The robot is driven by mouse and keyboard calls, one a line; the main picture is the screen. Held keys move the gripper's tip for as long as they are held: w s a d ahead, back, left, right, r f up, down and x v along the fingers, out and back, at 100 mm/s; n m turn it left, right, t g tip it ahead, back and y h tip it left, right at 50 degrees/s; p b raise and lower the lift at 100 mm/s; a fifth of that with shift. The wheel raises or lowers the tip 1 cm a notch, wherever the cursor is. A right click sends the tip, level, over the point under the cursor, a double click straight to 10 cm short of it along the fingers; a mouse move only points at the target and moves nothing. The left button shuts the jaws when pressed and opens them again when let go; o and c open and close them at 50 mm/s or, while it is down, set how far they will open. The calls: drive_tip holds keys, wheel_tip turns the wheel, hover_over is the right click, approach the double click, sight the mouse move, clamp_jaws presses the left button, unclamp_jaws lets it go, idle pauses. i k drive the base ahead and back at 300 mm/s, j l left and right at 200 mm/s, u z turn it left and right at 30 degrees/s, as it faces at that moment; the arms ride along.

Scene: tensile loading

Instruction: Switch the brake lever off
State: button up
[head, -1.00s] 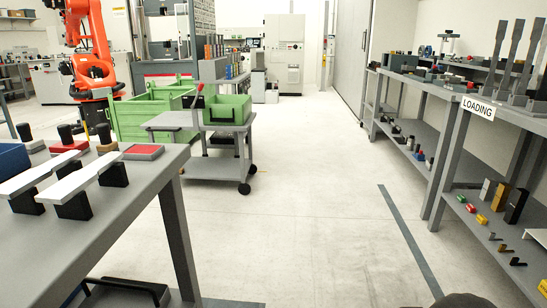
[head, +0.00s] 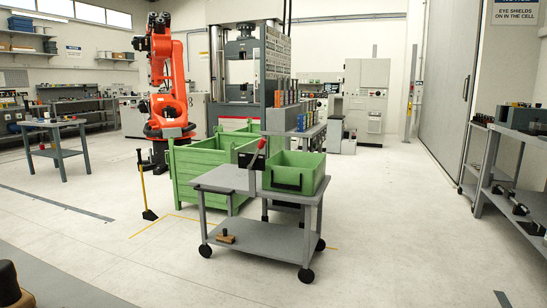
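The brake lever (head: 256,157) is a red bar with a dark end, standing up and tilted to the right. The lever's lower end and mount are too small to make out clearly.
A green bin (head: 298,172) sits on the trolley's top, and a small brown block (head: 226,237) lies on its lower shelf. Larger green crates (head: 199,170) stand behind, beside an orange robot arm (head: 168,95). A broom-like yellow-handled tool (head: 142,185) stands left. The floor before the trolley is clear.

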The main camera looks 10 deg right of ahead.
sight(262, 142)
drive_tip(key=i+l+u, duration=0.1)
drive_tip(key=i, duration=0.25)
drive_tip(key=i+l+z, duration=0.35)
drive_tip(key=i+l, duration=0.5)
drive_tip(key=i+j+z, duration=0.2)
drive_tip(key=i+j, duration=0.2)
drive_tip(key=i+j+z, duration=0.2)
drive_tip(key=i+j, duration=0.2)
drive_tip(key=j, duration=0.15)
drive_tip(key=j+z, duration=0.2)
drive_tip(key=j, duration=0.95)
drive_tip(key=k, duration=0.05)
